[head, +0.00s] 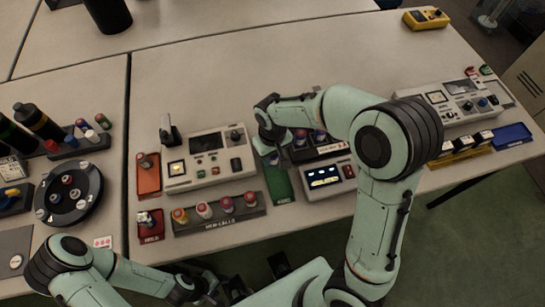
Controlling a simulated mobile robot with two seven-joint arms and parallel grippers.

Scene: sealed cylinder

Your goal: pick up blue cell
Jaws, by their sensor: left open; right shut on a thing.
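Blue-topped cells show in more than one place; I cannot tell which one the task names. My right gripper (272,146) points down just left of the dark rack, above the upper end of the green tray (278,184). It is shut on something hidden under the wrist. My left gripper (207,288) is open, low at the table's front edge.
A grey tester (204,158) stands left of my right gripper, with orange (148,178) and red HOLD (150,226) trays beside it. A small lit-display box (326,180) is at right. A round black carousel (68,192) is at left. The table behind is mostly clear.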

